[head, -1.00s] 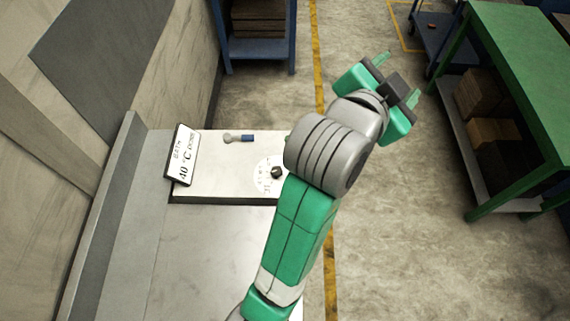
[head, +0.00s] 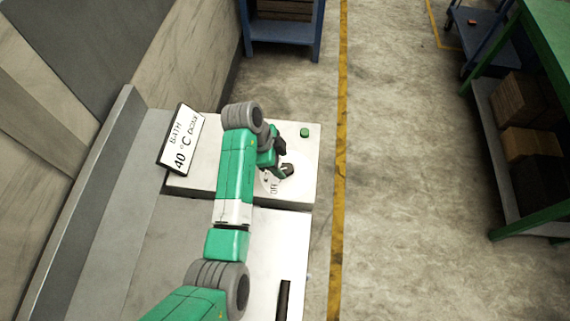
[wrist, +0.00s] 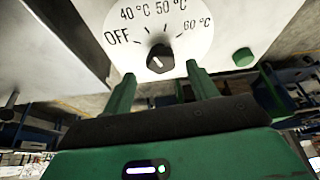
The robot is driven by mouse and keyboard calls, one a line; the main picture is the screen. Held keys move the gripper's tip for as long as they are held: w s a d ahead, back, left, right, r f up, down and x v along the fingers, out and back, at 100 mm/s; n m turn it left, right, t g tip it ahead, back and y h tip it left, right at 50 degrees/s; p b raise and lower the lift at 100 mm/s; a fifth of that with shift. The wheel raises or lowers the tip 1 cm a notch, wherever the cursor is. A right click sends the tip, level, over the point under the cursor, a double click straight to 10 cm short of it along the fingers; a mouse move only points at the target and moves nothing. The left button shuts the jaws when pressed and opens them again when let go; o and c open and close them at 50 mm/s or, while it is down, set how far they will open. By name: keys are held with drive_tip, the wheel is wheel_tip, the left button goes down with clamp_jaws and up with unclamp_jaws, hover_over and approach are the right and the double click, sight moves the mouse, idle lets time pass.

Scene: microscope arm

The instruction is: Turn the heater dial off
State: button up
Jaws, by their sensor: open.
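The heater dial's black knob (head: 287,169) sits on a round white dial face (head: 266,186) on a pale metal unit. In the wrist view the knob (wrist: 159,60) stands below the labels OFF, 40 °C, 50 °C and 60 °C on the dial face (wrist: 152,28). The knob has a small white mark, but I cannot tell which label it points to. My gripper (wrist: 160,72) is open. Its two green fingers are apart, one to each side of the knob in the picture, with no clear contact. My arm covers part of the unit in the head view.
A green button (head: 305,132) sits behind the dial and also shows in the wrist view (wrist: 242,57). A sign reading BATH, 40 °C (head: 182,143) stands at the unit's left. A blue shelf (head: 284,30) and green table (head: 530,150) stand across the open floor.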

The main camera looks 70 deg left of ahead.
sight(286, 168)
drive_tip(key=shift+x, duration=1.55)
drive_tip(key=shift+a, duration=0.1)
drive_tip(key=shift+c, duration=0.2)
drive_tip(key=c, duration=1)
drive_tip(key=shift+o, duration=0.2)
drive_tip(key=shift+r, duration=0.1)
drive_tip(key=n+y+p, duration=0.1)
drive_tip(key=n+p, duration=0.1)
drive_tip(key=shift+r+n+p, duration=0.2)
drive_tip(key=shift+n+p, duration=0.2)
drive_tip(key=n+p, duration=0.1)
drive_tip(key=n+y+p, duration=0.1)
drive_tip(key=n, duration=0.1)
drive_tip(key=n+y+p, duration=0.1)
drive_tip(key=shift+d+f+n, duration=0.15)
drive_tip(key=shift+d+n, duration=0.1)
drive_tip(key=shift+n, duration=0.45)
